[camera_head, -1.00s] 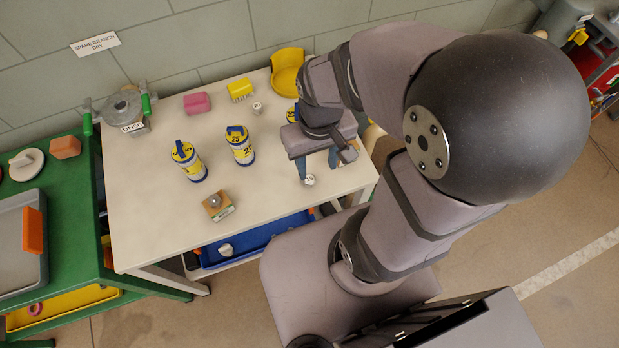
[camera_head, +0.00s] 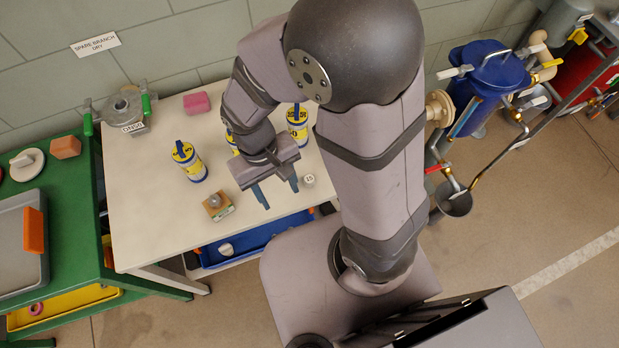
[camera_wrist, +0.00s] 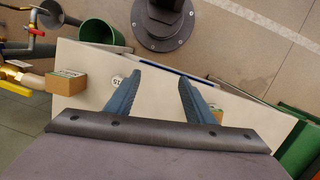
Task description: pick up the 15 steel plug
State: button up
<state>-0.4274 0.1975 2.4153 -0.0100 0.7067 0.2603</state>
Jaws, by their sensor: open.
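The 15 steel plug (camera_head: 309,180) is a small round pale piece marked 15. It stands on the white table (camera_head: 135,225) near the front edge. My gripper (camera_head: 278,193) is open and empty above the table's front part, left of the plug in the head view. In the wrist view the gripper (camera_wrist: 160,77) has bare table between its fingers.
A wooden block with a steel knob (camera_head: 217,205) stands left of my gripper. Yellow-and-blue cans (camera_head: 188,162), a pink block (camera_head: 196,103) and a valve with green handles (camera_head: 128,112) stand further off. A blue tray (camera_head: 262,236) lies below the table.

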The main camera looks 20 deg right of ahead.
jog(key=s+a+f+n+h, duration=0.3)
jog(key=s+a+f, duration=0.5)
jog(key=s+d+f+n+t+h, duration=0.3)
jog(key=s+d+f+n+h, duration=0.2)
jog(key=s+f, duration=0.45)
jog(key=n+t, duration=1.3)
jog(key=n, duration=0.6)
send_near(308, 185)
jog(key=x, duration=0.2)
jog(key=shift+w+d+h, duration=0.4)
jog(key=shift+w+d, duration=0.35)
jog(key=shift+w, duration=0.25)
jog(key=shift+x, duration=2.6)
